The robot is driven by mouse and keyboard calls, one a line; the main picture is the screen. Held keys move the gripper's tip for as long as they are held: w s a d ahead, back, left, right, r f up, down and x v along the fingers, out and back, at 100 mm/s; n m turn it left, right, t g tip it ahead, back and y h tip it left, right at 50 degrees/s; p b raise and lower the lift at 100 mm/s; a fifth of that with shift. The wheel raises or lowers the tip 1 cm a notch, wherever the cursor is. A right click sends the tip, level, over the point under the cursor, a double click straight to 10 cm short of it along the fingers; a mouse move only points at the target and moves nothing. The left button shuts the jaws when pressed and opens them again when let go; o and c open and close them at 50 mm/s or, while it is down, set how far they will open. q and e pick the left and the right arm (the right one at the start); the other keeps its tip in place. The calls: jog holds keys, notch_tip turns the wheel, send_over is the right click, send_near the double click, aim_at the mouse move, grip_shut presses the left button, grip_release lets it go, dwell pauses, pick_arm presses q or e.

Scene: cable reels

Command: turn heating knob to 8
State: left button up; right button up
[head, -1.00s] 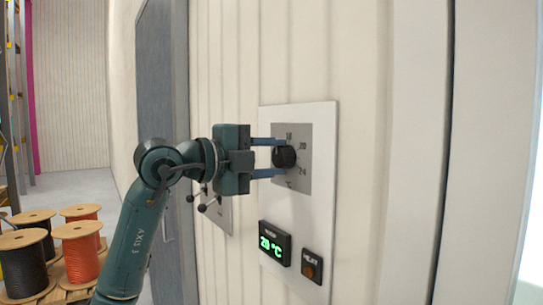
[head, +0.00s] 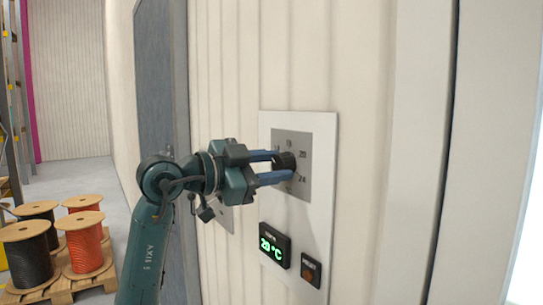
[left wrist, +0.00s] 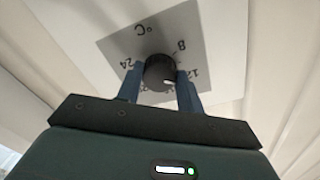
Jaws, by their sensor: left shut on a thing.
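The heating knob (head: 285,160) is a round black dial on a grey scale plate (head: 301,186), set in a white wall panel. My left gripper (head: 282,166) is shut on the knob, one blue finger on each side, and is tilted. In the left wrist view the knob (left wrist: 160,72) sits between the fingers (left wrist: 160,84). Its white mark points to the lower right there, past the 12 side; the 8 (left wrist: 181,45) is at the upper right of the knob. The exact setting is hard to read. My right gripper is not in view.
Below the knob a display (head: 274,245) reads 20 °C in green, beside a small box with an orange-red button (head: 309,272). A second, partly hidden panel is left of it. Cable reels (head: 83,242) stand on a pallet (head: 58,289) at the lower left.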

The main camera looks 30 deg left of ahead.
pick_arm(q)
jog(key=n+p, duration=0.2)
jog(key=n, duration=0.3)
jog(key=shift+d, duration=0.1)
jog(key=n, duration=0.4)
jog(key=shift+d+n, duration=0.1)
jog(key=shift+n, duration=1.7)
jog(key=shift+f, duration=0.1)
jog(key=o, duration=1)
